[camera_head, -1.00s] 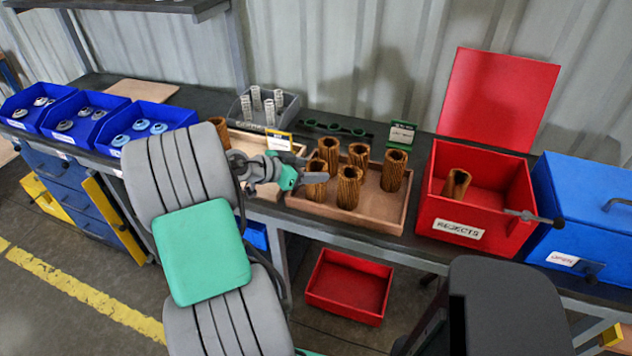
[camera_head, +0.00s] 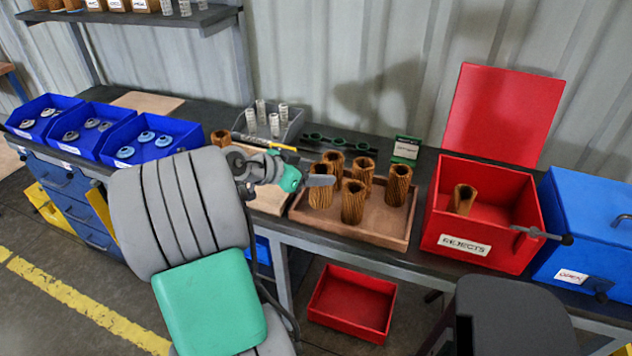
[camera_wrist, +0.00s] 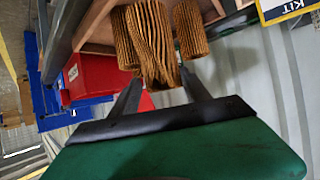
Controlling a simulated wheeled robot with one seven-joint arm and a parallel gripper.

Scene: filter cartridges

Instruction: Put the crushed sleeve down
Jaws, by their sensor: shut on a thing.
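My gripper (camera_head: 318,180) is over the left end of the wooden tray (camera_head: 385,238). It is shut on the crushed sleeve, a brown pleated cylinder with buckled, wavy pleats, which shows between the fingers in the wrist view (camera_wrist: 150,45). In the head view the sleeve at my fingertips (camera_head: 320,197) is partly covered by them. I cannot tell whether it touches the tray floor. Several other brown sleeves (camera_head: 398,186) stand upright in the tray; one shows beside the held sleeve in the wrist view (camera_wrist: 190,28).
The open red REJECTS box (camera_head: 480,262) right of the tray holds one tilted sleeve (camera_head: 464,199). A closed blue box (camera_head: 590,235) stands at far right. Blue bins (camera_head: 150,143) line the left. A red bin (camera_head: 350,305) sits below the bench.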

